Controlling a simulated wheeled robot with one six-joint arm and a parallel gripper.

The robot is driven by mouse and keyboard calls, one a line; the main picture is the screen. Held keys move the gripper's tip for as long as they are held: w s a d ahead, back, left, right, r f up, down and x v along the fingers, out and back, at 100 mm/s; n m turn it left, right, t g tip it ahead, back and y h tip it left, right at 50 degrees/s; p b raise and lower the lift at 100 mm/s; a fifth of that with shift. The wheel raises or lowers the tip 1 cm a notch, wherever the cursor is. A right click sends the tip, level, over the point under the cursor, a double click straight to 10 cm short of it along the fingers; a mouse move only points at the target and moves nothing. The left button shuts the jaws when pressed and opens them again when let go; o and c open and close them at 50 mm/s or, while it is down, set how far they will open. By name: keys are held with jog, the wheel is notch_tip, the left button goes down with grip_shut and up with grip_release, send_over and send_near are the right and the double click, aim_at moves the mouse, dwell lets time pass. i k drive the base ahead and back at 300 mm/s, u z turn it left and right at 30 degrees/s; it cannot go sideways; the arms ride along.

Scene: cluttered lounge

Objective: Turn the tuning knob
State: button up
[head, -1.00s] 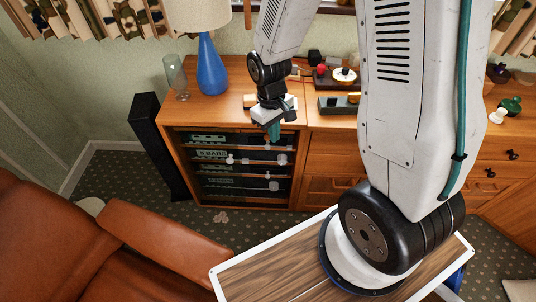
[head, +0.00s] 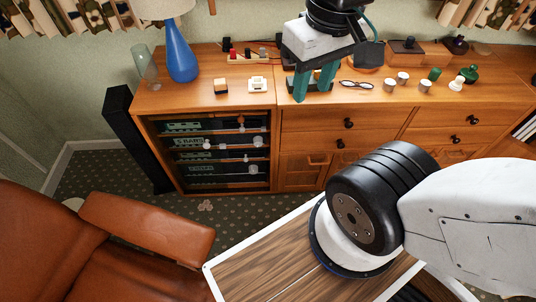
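The sideboard's left bay holds a stack of hi-fi units (head: 185,150) with dark fronts and lit green panels. Pale round knobs stick out of the fronts; one is a large knob (head: 257,141) on the right side, and another is a knob (head: 207,144) nearer the middle. I cannot tell which is the tuning knob. My gripper (head: 313,92) has teal fingers pointing down over the sideboard top, right of the hi-fi bay and apart from every knob. Its fingers are spread with a gap, and nothing shows between them. It partly hides a dark item behind it.
A blue lamp (head: 181,52) and a glass vase (head: 147,65) stand on the sideboard's left end. Glasses (head: 357,84), small cans (head: 390,85) and a green bottle (head: 469,74) lie to the right. A black speaker (head: 130,140) and brown armchair (head: 140,235) flank the floor before the bay.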

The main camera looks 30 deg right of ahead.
aim_at(258, 140)
jog(key=k, duration=0.75)
jog(key=z, duration=1.55)
jog(key=i, duration=1)
jog(key=u, duration=2.35)
